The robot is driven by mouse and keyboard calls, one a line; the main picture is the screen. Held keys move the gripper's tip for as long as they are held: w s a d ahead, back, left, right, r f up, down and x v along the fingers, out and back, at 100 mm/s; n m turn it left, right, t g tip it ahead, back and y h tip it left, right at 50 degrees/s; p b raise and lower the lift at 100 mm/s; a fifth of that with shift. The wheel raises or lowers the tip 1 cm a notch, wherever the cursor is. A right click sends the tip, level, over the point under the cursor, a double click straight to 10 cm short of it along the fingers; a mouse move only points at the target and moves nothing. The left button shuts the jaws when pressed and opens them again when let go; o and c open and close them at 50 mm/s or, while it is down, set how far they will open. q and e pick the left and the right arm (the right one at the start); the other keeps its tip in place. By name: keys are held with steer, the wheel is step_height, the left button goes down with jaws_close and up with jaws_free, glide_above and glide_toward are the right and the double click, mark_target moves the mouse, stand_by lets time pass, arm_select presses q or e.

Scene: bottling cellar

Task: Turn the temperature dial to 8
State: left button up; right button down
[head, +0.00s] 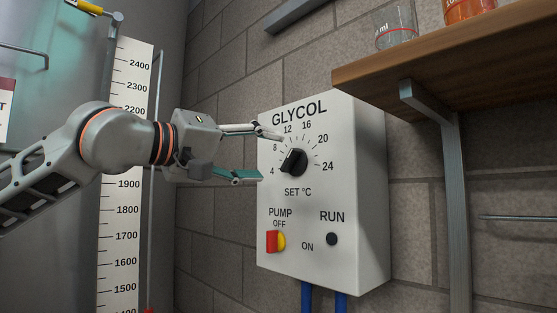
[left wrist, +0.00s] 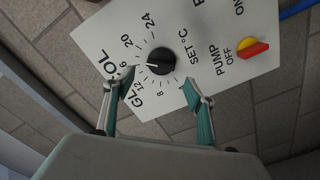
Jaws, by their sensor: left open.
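The temperature dial (head: 293,162) is a black knob on the white GLYCOL box (head: 350,180), with a scale from 4 to 24. In the left wrist view the dial (left wrist: 161,61) has a white pointer line that points roughly toward 16; in the head view the line is hard to make out. My left gripper (head: 262,155) is open and empty, just left of the dial. In the left wrist view its fingertips (left wrist: 158,80) are spread on either side below the dial, apart from the knob. One fingertip partly covers the scale near 16. My right gripper is not in view.
A red and yellow pump switch (head: 275,241) and a black RUN button (head: 332,239) sit below the dial. A wooden shelf (head: 450,55) with a beaker (head: 394,28) juts out at upper right. A numbered white scale (head: 125,230) stands behind my left arm.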

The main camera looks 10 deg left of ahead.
mark_target(292, 162)
arm_select(q)
steer(key=x, duration=0.5)
steer(key=c, duration=1.1)
